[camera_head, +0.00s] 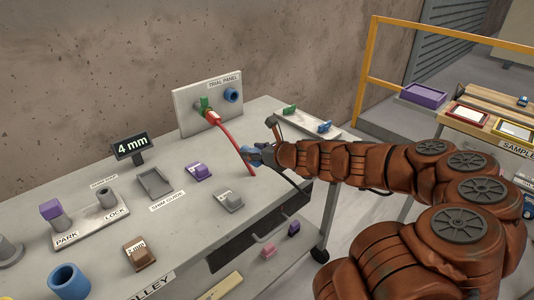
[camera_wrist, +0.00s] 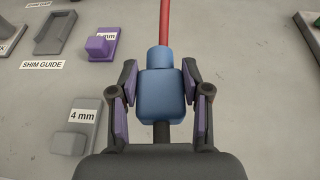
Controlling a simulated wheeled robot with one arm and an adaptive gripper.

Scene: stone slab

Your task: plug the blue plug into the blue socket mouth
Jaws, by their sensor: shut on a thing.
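The blue plug (camera_wrist: 161,100) is between the two purple-padded fingers of my gripper (camera_wrist: 160,92), which is shut on it. In the head view the plug (camera_head: 250,155) is small and partly hidden by my gripper (camera_head: 262,154), above the right part of the slab. The blue socket mouth (camera_head: 231,95) is a round ring on the right of the upright trial panel (camera_head: 185,122), apart from the plug.
A green piece (camera_head: 205,104) and red connector stick out of the panel. A narrow strip (camera_head: 305,123) with green and blue pieces lies right of it. A blue cup (camera_head: 69,281) is front left.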

